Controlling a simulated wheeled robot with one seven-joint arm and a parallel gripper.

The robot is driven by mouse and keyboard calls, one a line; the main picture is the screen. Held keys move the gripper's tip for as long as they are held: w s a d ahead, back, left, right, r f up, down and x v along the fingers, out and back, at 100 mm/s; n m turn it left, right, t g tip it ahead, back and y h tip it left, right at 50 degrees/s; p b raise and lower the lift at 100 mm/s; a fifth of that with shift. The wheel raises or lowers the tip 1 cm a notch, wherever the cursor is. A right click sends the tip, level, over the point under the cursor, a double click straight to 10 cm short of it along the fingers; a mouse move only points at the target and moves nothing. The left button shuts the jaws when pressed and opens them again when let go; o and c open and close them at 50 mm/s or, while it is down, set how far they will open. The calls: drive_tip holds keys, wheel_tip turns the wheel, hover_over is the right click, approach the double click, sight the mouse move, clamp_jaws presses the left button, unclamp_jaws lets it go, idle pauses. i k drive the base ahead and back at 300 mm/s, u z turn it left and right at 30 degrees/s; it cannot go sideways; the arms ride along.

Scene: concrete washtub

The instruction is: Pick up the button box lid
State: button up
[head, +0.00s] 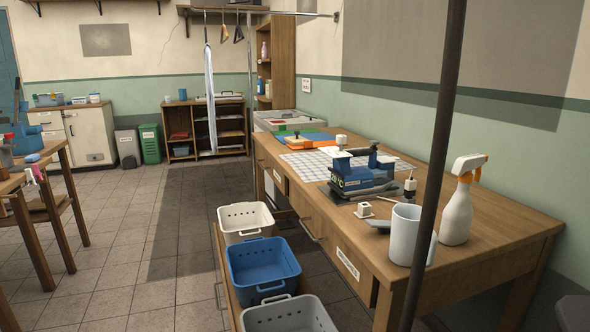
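I cannot pick out the button box lid for certain. A low orange item (308,141) with a small pale block on it lies toward the far part of the wooden table (490,232); whether it is the box or its lid is too small to tell. My gripper is not in view.
A blue-and-black appliance (362,180) stands mid-table near a white grid mat (308,164). A grey-white mug (408,236) and spray bottle (458,205) stand near right. White and blue bins (262,272) sit below left. A dark pole (436,170) crosses the view.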

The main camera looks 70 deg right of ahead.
sight(297, 140)
drive_tip(key=z, duration=2.4)
